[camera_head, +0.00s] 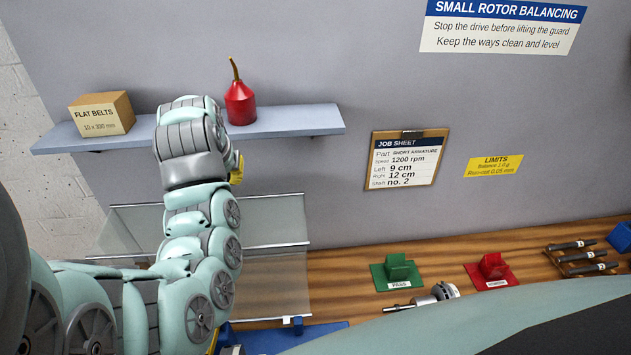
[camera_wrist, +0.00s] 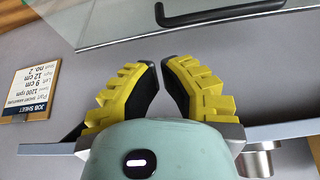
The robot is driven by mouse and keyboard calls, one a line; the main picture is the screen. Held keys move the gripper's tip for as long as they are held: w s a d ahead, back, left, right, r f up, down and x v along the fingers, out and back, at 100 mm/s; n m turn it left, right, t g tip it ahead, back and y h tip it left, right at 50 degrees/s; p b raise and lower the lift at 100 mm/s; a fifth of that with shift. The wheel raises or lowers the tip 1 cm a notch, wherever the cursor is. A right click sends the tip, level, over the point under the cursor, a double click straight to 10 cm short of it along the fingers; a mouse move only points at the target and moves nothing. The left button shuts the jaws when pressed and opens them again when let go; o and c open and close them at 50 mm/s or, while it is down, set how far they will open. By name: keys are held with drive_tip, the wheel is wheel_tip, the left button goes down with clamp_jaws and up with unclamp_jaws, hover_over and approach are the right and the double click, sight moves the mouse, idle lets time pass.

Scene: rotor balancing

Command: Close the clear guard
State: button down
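The clear guard (camera_head: 275,222) stands raised against the back wall in the head view. It shows as a see-through panel with thin metal edges, and a lower see-through section (camera_head: 265,285) hangs below it; my arm covers its left part. In the wrist view the guard's clear panel (camera_wrist: 115,22) is at the top, with a black bar handle (camera_wrist: 220,12) along it. My gripper (camera_wrist: 161,64) has yellow ridged fingers, close together at their tips, apart from the handle with nothing visible between them. In the head view only a yellow bit of it shows behind my arm.
A shelf (camera_head: 290,121) holds a red oil can (camera_head: 240,103) and a belt box (camera_head: 102,113), close to my arm. The wooden bench (camera_head: 345,270) carries a green stand (camera_head: 397,270), a red stand (camera_head: 491,268), a small rotor (camera_head: 435,296) and several dark shafts (camera_head: 582,257).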

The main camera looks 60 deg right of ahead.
drive_tip(key=shift+p+x, duration=2.45)
drive_tip(key=shift+x, duration=1.1)
drive_tip(key=shift+w, duration=0.1)
